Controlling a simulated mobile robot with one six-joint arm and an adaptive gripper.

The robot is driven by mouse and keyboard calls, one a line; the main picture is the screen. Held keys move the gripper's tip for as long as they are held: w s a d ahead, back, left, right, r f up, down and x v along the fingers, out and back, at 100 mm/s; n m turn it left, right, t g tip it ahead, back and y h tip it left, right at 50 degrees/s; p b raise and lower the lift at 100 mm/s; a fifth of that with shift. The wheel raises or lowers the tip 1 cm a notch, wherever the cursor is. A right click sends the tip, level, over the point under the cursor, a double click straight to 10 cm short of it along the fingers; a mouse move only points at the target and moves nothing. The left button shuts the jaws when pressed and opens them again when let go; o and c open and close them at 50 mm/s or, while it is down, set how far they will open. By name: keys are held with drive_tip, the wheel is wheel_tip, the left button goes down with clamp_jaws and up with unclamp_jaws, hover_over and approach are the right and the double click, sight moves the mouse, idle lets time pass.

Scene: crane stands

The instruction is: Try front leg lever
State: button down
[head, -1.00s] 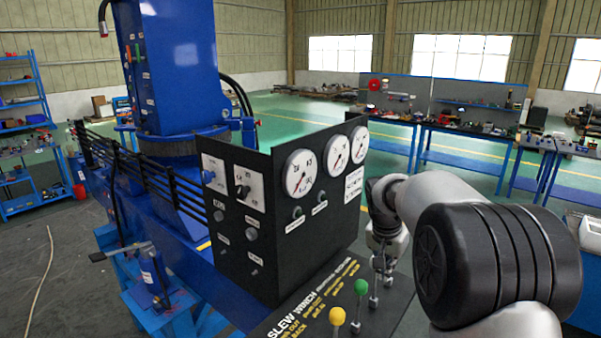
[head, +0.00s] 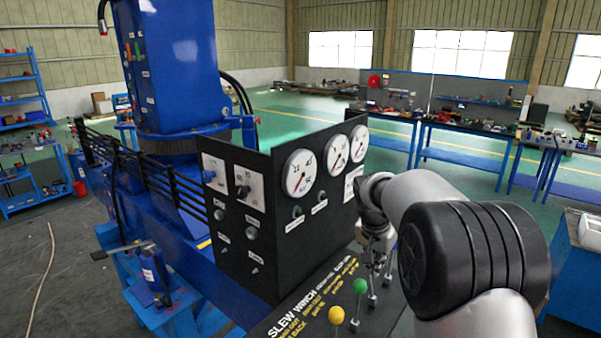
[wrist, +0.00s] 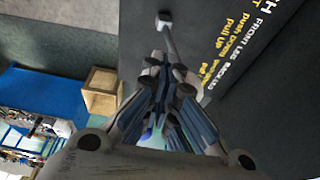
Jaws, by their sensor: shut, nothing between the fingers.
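The black control panel (head: 290,318) carries a row of levers with white and yellow lettering beside them. A yellow-knobbed lever (head: 336,314) and a green-knobbed lever (head: 360,286) stand nearest in the head view. Further along, thin metal lever rods stand partly hidden by my gripper (head: 376,266). In the wrist view, my gripper (wrist: 163,72) is shut and empty, its fingertips close to a grey lever rod (wrist: 170,40). Whether they touch it I cannot tell. The panel lettering (wrist: 240,45) there includes "FRONT LEG", "push down" and "pull up". The rod's knob is hidden or unclear.
A black gauge box (head: 290,200) with dials and switches rises left of my gripper. The blue crane column (head: 178,70) stands behind it. Workbenches (head: 465,130) stand far back. A wooden box (wrist: 101,92) shows below the panel edge in the wrist view.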

drive_tip(key=shift+w+a+r+p, duration=0.1)
drive_tip(key=shift+w+a+p, duration=0.2)
drive_tip(key=shift+w+a, duration=0.35)
drive_tip(key=shift+a, duration=0.1)
idle(0.9)
drive_tip(key=s+d+b, duration=0.3)
drive_tip(key=s+d, duration=0.2)
wheel_tip(320, 180, up, 10)
drive_tip(key=p, duration=0.8)
drive_tip(key=shift+w+d, duration=0.2)
